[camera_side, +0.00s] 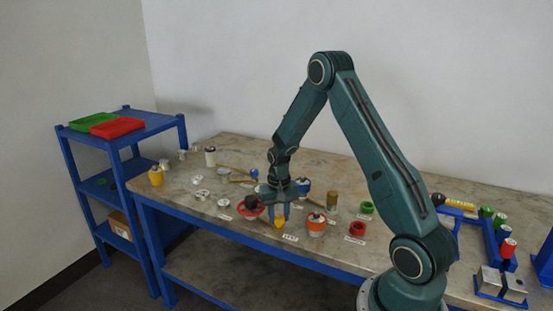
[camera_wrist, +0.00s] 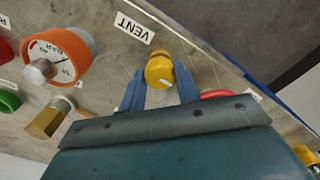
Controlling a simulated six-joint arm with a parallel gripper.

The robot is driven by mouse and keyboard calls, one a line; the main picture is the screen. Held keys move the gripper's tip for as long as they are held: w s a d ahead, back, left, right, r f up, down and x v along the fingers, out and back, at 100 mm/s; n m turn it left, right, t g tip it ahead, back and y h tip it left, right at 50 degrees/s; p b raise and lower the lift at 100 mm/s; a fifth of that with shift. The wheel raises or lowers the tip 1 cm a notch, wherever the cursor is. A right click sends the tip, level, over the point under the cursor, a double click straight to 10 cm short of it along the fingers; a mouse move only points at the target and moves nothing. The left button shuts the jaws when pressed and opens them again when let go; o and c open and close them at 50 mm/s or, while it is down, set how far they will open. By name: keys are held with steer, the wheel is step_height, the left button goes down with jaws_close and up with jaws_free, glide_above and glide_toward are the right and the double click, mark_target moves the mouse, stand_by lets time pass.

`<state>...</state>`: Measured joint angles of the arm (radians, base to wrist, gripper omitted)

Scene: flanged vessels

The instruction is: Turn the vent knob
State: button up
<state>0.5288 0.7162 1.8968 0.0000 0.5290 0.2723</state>
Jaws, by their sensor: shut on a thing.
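The vent knob is a yellow round knob (camera_wrist: 159,72) with a pale mark on its face. It sits on the bench beside a white label reading VENT (camera_wrist: 134,28). My gripper (camera_wrist: 160,92) has its two blue fingers on either side of the knob and is shut on it. In the side view the yellow knob (camera_side: 280,223) shows between the fingertips of my gripper (camera_side: 279,218), which points down near the bench's front edge. The contact between fingers and knob is partly hidden in both views.
An orange vessel with a gauge (camera_wrist: 62,58) stands close beside the knob, with a brass hex piece (camera_wrist: 47,118) near it. A red-flanged vessel (camera_side: 250,207) stands on the other side. Red ring (camera_side: 357,229) and green ring (camera_side: 367,207) lie to the right. A blue shelf (camera_side: 122,152) stands left.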

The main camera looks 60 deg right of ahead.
mark_target(279, 216)
steer(key=o, duration=1)
steer(key=shift+r, duration=0.1)
step_height(279, 216, up, 14)
steer(key=shift+f, duration=0.1)
stand_by(0.4)
